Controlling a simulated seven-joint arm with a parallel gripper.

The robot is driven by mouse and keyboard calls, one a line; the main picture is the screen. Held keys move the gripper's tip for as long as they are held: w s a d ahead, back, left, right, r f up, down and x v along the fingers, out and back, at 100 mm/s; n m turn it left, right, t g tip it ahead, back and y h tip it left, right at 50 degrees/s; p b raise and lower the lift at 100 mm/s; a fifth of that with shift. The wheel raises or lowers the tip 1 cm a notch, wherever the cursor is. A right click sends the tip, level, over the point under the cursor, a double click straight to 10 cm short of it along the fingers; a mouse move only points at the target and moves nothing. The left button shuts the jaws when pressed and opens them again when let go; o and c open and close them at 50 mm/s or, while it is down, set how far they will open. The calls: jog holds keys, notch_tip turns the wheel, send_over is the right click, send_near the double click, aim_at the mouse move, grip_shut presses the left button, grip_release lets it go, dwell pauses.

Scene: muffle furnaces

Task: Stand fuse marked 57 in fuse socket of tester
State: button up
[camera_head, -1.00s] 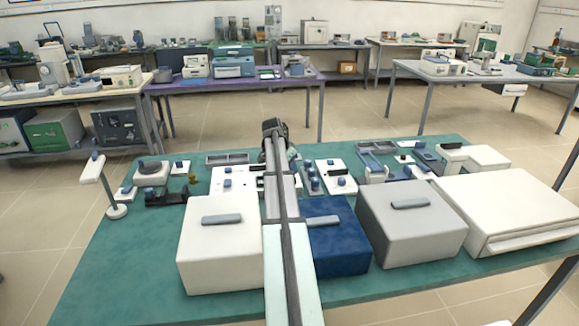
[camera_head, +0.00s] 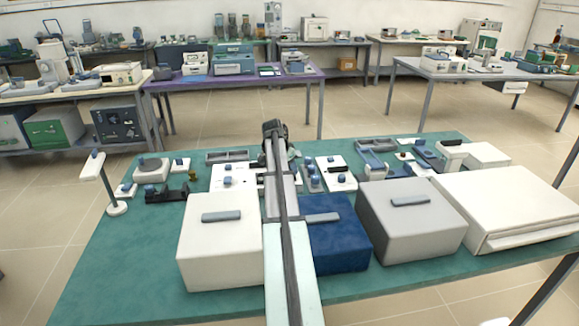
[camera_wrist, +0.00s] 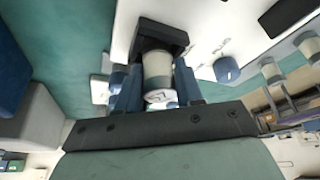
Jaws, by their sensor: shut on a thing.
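In the wrist view my gripper (camera_wrist: 157,92) is shut on a pale cylindrical fuse (camera_wrist: 157,72) with grey bands. A dark mark shows on its near end, probably 57 but blurred. The fuse's far end lies at a black U-shaped socket (camera_wrist: 163,32) on a white panel, the tester (camera_wrist: 208,20). I cannot tell whether the fuse is seated in it or just in front. In the head view my gripper (camera_head: 277,150) is at the far end of my arm, over the bench, and the fuse is hidden.
In the wrist view a blue knob (camera_wrist: 226,69) sits on the panel beside the socket, and more pale fuses (camera_wrist: 272,73) stand to the right. In the head view white (camera_head: 220,240), blue (camera_head: 340,235) and grey (camera_head: 410,220) furnaces fill the near bench.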

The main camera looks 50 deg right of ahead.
jog(key=o, duration=1.1)
jog(key=shift+o, duration=0.3)
jog(key=o, duration=0.3)
jog(key=shift+s, duration=0.1)
jog(key=shift+r, duration=0.1)
jog(key=shift+r, duration=3.9)
